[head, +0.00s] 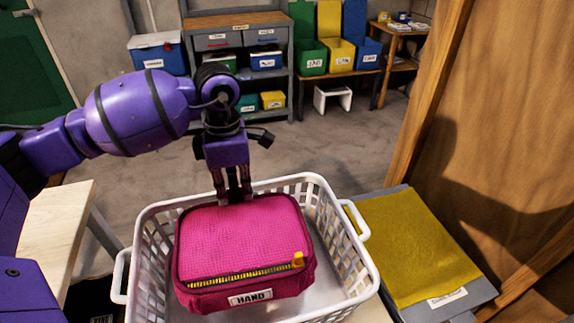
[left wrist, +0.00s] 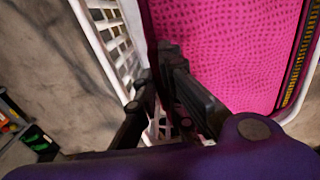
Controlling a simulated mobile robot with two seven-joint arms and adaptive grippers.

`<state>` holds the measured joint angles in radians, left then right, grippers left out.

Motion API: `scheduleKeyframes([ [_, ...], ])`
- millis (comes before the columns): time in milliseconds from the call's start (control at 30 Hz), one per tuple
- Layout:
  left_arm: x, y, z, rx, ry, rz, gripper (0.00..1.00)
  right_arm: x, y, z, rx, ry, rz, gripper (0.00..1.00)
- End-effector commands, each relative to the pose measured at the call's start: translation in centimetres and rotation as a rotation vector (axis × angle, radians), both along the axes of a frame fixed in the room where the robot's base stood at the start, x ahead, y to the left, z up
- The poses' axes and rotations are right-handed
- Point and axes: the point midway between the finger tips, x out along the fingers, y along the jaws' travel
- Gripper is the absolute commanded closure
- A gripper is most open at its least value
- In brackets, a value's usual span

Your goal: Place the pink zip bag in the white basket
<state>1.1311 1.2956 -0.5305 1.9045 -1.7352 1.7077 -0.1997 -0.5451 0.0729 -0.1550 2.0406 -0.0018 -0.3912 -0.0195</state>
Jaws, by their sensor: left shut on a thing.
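The pink zip bag (head: 240,240) has a yellow zip and a label reading HAND. In the head view it is over the white basket (head: 142,262), within the outline of its rim. I cannot tell whether it touches the basket floor. My left gripper (head: 233,198) points down and is shut on the bag's far edge. In the left wrist view the pink fabric (left wrist: 225,45) fills the right side, beside the gripper fingers (left wrist: 180,122), with the basket's slatted wall (left wrist: 112,40) to the left. My right gripper is not in view.
A yellow cloth (head: 415,240) lies on a grey surface right of the basket. A pale wooden tabletop (head: 58,235) is at the left. A wooden panel (head: 500,130) stands at the right. Shelves with bins (head: 240,65) are far back, across open floor.

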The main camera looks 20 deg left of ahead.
Motion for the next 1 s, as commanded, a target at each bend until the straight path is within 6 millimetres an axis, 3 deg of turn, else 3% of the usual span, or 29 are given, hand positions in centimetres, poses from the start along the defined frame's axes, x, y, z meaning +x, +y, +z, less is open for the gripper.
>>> scheduleKeyframes([
  [33,-0.1,0.3,-1.3,0.000,0.007,0.027,1.00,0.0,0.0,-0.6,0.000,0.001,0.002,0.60],
  [333,0.0,0.5,-4.6,-0.001,0.004,0.066,1.00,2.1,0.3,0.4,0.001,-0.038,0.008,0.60],
  [800,0.0,0.5,-10.9,-0.003,0.004,0.065,1.00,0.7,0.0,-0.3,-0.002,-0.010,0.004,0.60],
  [1000,0.1,0.5,-11.7,-0.001,0.000,0.064,1.00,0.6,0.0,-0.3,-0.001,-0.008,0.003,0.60],
])
